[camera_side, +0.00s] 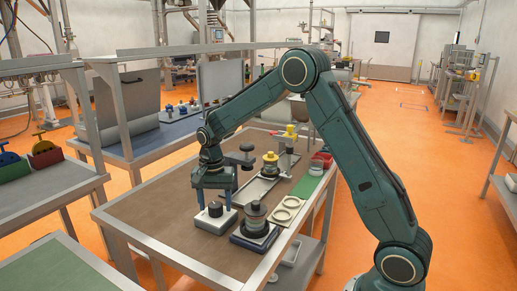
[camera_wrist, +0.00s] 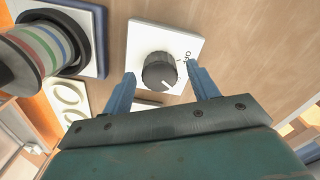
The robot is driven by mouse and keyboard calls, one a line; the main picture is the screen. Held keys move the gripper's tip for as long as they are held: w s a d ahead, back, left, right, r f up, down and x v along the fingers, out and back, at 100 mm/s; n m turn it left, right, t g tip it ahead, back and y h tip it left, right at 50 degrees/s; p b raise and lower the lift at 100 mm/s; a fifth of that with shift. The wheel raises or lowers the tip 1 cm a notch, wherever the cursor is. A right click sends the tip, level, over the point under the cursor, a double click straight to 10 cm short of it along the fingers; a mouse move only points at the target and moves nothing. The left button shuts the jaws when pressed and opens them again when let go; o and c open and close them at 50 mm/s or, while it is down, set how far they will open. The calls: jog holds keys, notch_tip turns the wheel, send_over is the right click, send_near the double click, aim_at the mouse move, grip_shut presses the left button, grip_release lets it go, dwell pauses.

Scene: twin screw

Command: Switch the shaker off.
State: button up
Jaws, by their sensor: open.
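A white switch box (camera_side: 215,222) stands on the brown table, with a dark round knob (camera_side: 215,209) on top. In the wrist view the knob (camera_wrist: 158,71) has a white mark pointing toward the lower right, and small dark lettering, partly legible, is printed beside it on the box (camera_wrist: 146,38). My gripper (camera_side: 214,200) is open, pointing down over the box. In the wrist view its blue fingers (camera_wrist: 161,70) are on either side of the knob, apart from it. The shaker (camera_side: 255,221), a dark base carrying a round stack, stands right of the box; its stack has coloured bands (camera_wrist: 38,50).
Behind the shaker are a metal tray (camera_side: 258,190) and a yellow-topped stack (camera_side: 270,164). Two pale rings (camera_side: 284,210) lie at the right, near a green mat (camera_side: 306,187) and red bowls (camera_side: 318,165). The table's left part (camera_side: 150,214) is clear.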

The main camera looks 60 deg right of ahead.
jog(key=shift+f, duration=0.4)
jog(key=c, duration=1)
jog(key=shift+n, duration=0.5)
jog(key=n, duration=1.1)
jog(key=shift+r, duration=0.1)
